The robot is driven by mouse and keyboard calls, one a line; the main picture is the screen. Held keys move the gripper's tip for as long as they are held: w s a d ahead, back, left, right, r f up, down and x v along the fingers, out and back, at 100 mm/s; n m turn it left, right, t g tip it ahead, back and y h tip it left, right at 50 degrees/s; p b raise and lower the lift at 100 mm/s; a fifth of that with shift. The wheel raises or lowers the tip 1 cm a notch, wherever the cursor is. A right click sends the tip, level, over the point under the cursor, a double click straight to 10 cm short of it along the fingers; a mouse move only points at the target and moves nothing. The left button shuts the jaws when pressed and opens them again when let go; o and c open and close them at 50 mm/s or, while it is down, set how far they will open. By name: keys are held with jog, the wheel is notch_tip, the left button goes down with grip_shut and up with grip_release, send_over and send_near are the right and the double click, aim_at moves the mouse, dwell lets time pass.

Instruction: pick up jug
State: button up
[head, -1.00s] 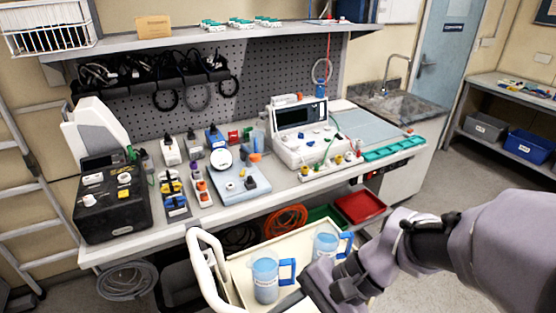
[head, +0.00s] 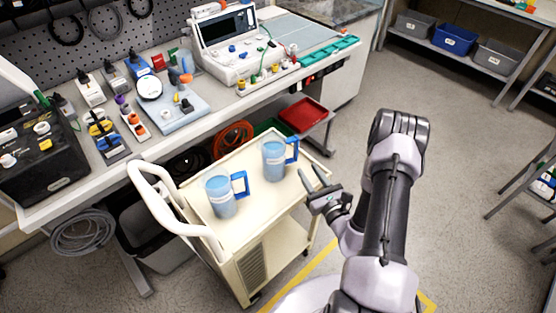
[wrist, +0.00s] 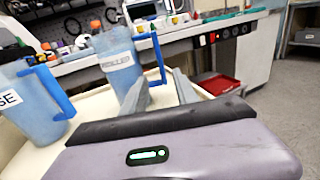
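Two translucent blue jugs with blue handles stand upright on a cream cart (head: 250,225). The nearer-left jug (head: 221,197) has its handle to its right; it shows at the left edge of the wrist view (wrist: 32,103), its label partly cut off. The farther jug (head: 273,162) stands near the cart's back right; in the wrist view (wrist: 118,62) it carries a white label. My gripper (head: 313,180) is open and empty at the cart's right side, to the right of the farther jug and apart from it. Its two fingers point toward the cart in the wrist view (wrist: 160,90).
A workbench with a white device (head: 228,48), a black unit (head: 40,155) and small bottles stands behind the cart. A red tray (head: 303,115) sits on a low shelf. The cart's raised handle (head: 165,205) is at its left.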

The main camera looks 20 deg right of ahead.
aim_at(297, 154)
jog(key=w+b, duration=0.2)
jog(key=w, duration=0.8)
jog(key=shift+w+a+f, duration=0.1)
jog(key=shift+w, duration=0.1)
grip_shut()
dwell(0.8)
